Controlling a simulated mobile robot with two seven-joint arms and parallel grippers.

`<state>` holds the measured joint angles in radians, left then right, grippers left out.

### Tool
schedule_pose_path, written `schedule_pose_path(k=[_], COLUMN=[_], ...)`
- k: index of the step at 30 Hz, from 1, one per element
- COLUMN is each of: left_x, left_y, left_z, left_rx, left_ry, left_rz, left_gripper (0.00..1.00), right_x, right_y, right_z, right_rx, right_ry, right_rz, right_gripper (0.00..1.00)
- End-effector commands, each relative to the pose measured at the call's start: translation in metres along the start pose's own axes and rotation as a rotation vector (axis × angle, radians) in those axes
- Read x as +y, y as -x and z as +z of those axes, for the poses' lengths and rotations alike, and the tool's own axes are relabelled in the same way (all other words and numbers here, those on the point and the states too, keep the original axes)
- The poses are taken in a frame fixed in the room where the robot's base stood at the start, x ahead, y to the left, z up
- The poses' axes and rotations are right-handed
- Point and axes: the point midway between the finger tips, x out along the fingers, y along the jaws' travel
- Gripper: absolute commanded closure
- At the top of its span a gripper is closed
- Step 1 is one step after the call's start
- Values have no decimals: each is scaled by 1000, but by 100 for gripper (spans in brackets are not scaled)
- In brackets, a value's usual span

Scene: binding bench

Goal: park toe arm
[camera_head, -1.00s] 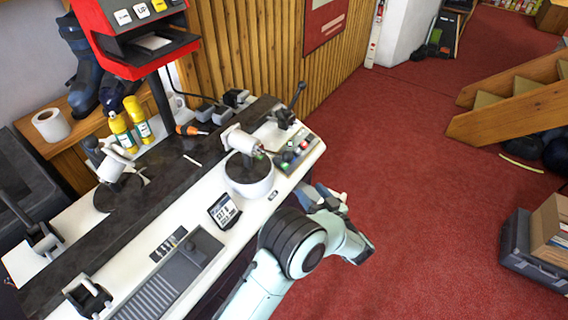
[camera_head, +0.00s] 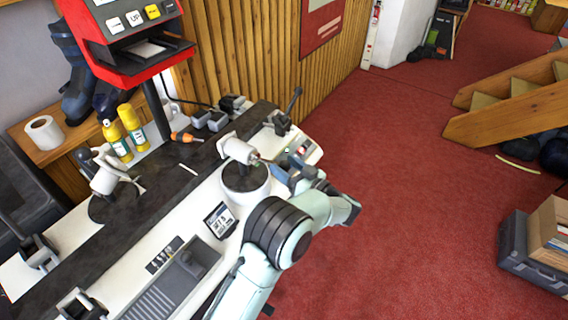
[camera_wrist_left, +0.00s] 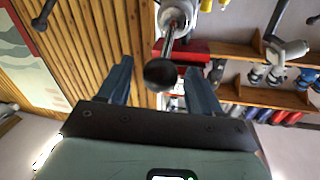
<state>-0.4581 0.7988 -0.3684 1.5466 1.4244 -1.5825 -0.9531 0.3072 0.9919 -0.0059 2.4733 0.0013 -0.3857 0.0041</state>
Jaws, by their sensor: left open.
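My left gripper (camera_head: 288,172) is open at the right end of the bench, just right of a white cylindrical arm unit (camera_head: 238,149) on a dark post and round white base. I take this unit to be the toe arm. In the left wrist view, a metal rod ending in a black ball knob (camera_wrist_left: 160,75) comes from a white cylinder (camera_wrist_left: 176,14). The ball appears between the spread fingers (camera_wrist_left: 160,88), with gaps on both sides; its depth is unclear. A similar white unit (camera_head: 106,180) stands at the bench's left. My right gripper is not in view.
A small display (camera_head: 221,221) stands in front of the round base. A button panel (camera_head: 303,150) is partly hidden by my gripper. A black lever (camera_head: 290,105) stands at the bench's far right corner. A red console (camera_head: 130,45) rises behind. The red floor (camera_head: 400,150) at right is open.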

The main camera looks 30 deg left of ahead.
Motion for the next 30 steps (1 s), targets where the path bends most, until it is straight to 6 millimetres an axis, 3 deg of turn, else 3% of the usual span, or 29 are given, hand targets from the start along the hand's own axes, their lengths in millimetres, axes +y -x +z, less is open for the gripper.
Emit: schedule_pose_path(k=[4,13,19,30], left_x=[0,0,0,-1], left_y=[-10,-12,-12,-11], left_z=[0,0,0,1], left_rx=[1,0,0,9], left_ry=[1,0,0,1], left_rz=[1,1,1,51], left_gripper=[36,36,100,100], right_x=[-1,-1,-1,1], right_y=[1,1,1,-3], right_z=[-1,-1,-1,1], right_rx=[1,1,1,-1], right_ry=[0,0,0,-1], right_rz=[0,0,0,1], right_gripper=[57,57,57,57])
